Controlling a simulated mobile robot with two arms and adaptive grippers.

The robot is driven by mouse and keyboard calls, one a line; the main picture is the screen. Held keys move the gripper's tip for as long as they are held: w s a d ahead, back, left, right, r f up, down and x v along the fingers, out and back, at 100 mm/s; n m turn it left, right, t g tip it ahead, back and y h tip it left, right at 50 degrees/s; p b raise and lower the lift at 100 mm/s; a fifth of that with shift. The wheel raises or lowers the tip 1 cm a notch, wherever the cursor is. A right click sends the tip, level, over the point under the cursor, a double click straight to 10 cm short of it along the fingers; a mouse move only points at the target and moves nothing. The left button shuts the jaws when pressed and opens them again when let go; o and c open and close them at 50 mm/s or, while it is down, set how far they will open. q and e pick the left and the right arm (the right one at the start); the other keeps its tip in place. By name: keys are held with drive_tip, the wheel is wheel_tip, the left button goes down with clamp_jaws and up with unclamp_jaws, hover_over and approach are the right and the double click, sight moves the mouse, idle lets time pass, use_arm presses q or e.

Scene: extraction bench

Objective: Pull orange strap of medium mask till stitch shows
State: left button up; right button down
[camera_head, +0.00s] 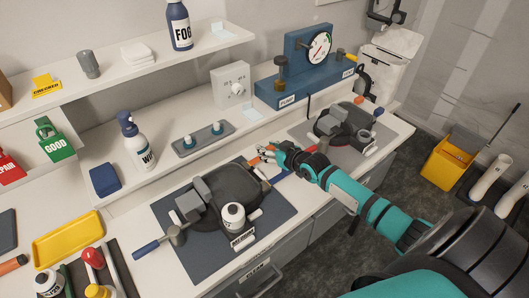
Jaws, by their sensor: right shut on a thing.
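A black mask (232,187) with grey blocks lies on the dark grey mat at the front of the bench. The small label beside it is hard to read. My right gripper (268,155) comes in from the right and is at the mask's upper right edge. It is shut on the orange strap (257,161), of which only a small orange end shows at the fingertips. The fingers hide most of the strap, and I cannot see any stitch. My left gripper is not in view.
A second black mask (335,121) lies farther back on the bench, close beyond my right arm. A blue gauge unit (307,80) and spray bottle (135,142) stand behind. A yellow tray (68,238) is at left.

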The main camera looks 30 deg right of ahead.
drive_tip(key=shift+d, duration=0.45)
drive_tip(key=shift+f, duration=0.1)
drive_tip(key=c, duration=1.2)
unclamp_jaws()
drive_tip(key=shift+a, duration=0.15)
drive_tip(key=shift+o, duration=1)
drive_tip(key=shift+a, duration=0.25)
drive_tip(key=shift+s, duration=0.2)
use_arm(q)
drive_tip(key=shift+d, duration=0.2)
use_arm(e)
drive_tip(key=v, duration=1.1)
drive_tip(key=shift+s+r, duration=0.25)
drive_tip(key=shift+s, duration=0.05)
